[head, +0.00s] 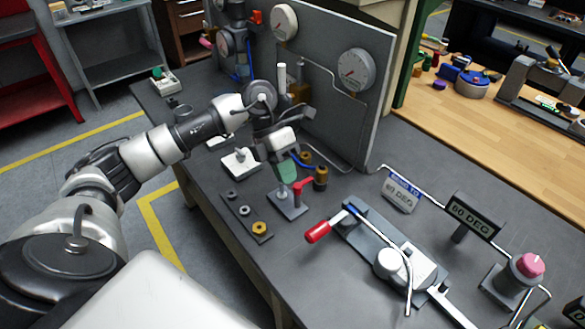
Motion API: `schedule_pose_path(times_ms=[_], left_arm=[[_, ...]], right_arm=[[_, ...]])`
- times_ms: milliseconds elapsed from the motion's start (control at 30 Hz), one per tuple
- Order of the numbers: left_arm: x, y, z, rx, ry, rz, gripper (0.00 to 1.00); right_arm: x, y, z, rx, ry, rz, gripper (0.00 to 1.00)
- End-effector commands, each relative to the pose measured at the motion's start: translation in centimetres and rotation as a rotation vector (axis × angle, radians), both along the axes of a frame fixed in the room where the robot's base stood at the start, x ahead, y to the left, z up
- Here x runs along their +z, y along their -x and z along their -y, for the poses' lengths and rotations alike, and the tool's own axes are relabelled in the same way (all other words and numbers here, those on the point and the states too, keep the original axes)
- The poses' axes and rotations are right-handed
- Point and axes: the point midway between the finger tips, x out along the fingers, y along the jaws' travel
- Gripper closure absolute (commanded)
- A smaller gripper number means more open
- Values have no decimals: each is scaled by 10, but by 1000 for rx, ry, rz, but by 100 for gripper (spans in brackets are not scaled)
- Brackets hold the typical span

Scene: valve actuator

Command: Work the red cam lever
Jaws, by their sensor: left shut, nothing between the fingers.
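A small red lever (303,186) stands on a post on a grey base plate (290,206) near the middle of the bench. It looks like the cam lever. My left gripper (287,176) points down just above and behind this base, close to the lever. It is shut and holds nothing. Whether its tips touch the lever or its post I cannot tell. A longer lever with a red grip (320,231) belongs to the tube-bender-like fixture (388,262) at right. My right gripper is not in view.
A plate with nuts (259,228) lies left of the lever base. Brass fittings (321,178) stand right behind it. A grey panel with gauges (356,69) rises behind. A "60 DEG" sign (474,214) and a pink-topped knob (530,264) stand at right.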

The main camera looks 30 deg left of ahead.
Motion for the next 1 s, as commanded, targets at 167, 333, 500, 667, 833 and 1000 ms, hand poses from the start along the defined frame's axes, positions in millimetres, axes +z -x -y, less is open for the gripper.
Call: schedule_pose_path(times_ms=[167, 333, 500, 667, 833, 1000], left_arm=[[-31, 8, 22, -4, 2, -6, 100], [-58, 15, 41, -4, 2, -3, 100], [-67, 21, 62, -5, 2, -1, 100], [-74, 24, 70, -3, 1, 0, 100], [-75, 24, 71, -3, 0, 2, 100], [-75, 24, 71, -3, -1, 1, 100]], right_arm=[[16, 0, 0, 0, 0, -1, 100], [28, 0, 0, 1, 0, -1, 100], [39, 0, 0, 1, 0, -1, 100], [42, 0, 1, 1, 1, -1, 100], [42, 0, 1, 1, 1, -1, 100], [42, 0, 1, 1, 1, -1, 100]])
